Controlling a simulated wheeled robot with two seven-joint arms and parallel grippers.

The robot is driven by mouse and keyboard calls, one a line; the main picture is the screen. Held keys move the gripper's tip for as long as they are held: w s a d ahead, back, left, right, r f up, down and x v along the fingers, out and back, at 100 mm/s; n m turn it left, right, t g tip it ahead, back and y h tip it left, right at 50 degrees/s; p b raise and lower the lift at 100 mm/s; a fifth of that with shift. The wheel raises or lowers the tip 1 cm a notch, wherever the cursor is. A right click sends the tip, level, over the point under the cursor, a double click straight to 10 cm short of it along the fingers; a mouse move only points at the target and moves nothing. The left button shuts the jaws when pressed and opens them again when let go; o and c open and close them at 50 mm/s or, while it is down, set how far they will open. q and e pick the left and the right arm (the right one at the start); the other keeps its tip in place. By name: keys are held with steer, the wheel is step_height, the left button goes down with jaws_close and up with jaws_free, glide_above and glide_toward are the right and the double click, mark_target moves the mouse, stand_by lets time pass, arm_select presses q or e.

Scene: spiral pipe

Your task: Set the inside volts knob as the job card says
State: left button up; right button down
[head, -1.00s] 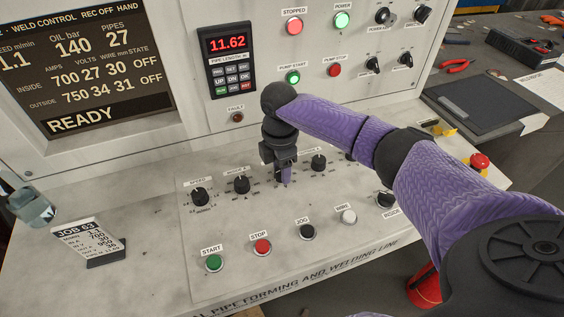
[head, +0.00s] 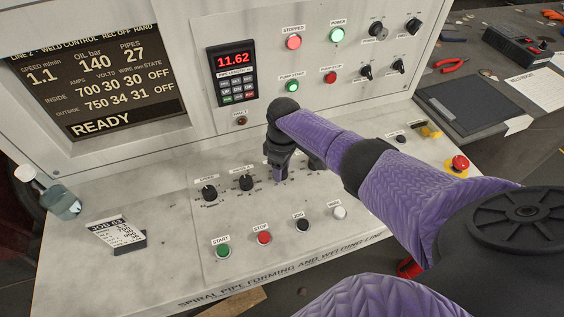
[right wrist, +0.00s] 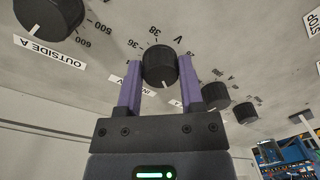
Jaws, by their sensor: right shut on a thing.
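My right gripper (head: 279,174) points down at the row of black knobs on the sloping panel. In the right wrist view its two purple fingers (right wrist: 161,92) are shut on a black knob (right wrist: 160,66) with a white pointer line. The scale beside that knob shows 36, 38 and a V. In the head view the gripper hides this knob. The job card (head: 114,237), headed JOB 63, stands at the panel's left; its small lines are hard to read. The weld control screen (head: 95,80) shows inside 700 amps, 30 volts, and READY. My left gripper is out of view.
Speed knob (head: 209,192) and another knob (head: 246,182) sit left of the gripper. The green start button (head: 223,250) and red stop button (head: 264,237) are in front. A red emergency button (head: 459,163) is at the right.

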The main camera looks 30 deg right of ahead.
steer(key=shift+m+p, duration=0.35)
steer(key=shift+m, duration=0.55)
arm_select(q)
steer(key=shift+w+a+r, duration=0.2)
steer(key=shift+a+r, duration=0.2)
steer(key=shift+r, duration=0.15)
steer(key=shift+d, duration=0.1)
arm_select(e)
steer(key=shift+c, duration=1.8)
jaws_free()
steer(key=shift+o, duration=0.7)
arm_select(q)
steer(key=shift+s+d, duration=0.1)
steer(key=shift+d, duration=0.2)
arm_select(e)
steer(key=shift+r, duration=0.15)
